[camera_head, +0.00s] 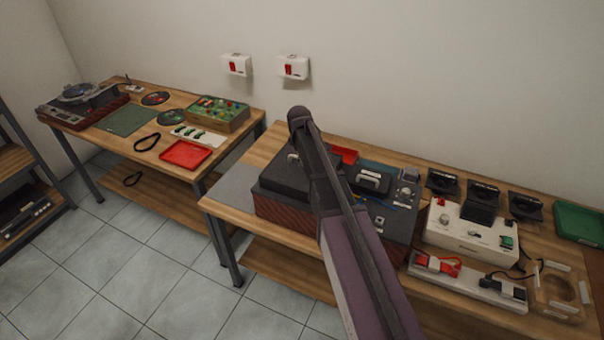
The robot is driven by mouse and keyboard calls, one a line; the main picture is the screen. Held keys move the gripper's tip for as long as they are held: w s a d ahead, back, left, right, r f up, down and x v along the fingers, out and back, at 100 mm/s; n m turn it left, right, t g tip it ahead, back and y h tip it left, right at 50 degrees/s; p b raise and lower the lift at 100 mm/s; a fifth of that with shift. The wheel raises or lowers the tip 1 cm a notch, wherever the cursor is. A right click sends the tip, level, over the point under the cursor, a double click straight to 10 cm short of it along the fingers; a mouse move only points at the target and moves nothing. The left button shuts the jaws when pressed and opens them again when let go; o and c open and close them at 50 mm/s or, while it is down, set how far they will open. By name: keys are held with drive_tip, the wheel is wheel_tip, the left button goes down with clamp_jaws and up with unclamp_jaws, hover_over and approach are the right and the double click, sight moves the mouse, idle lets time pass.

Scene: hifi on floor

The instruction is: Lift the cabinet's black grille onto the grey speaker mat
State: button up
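The cabinet (283,216) stands on the right-hand bench, with a reddish-brown wooden side and a dark top. A black panel with a small handle, apparently the grille (283,180), covers its left part; I cannot tell whether it is fastened. The grey mat (234,188) lies flat at the bench's left end, beside the cabinet, with nothing on it. My arm rises from the bottom and crosses in front of the cabinet, hiding its middle. My gripper does not show, so I cannot see whether it touches the grille.
A smaller dark block with a pale handle (370,180) sits at the cabinet's right part. A white switch box (470,235), a power strip (468,283), black stands (482,202) and a green tray (578,224) fill the right. A red tray (185,154) lies on the left bench.

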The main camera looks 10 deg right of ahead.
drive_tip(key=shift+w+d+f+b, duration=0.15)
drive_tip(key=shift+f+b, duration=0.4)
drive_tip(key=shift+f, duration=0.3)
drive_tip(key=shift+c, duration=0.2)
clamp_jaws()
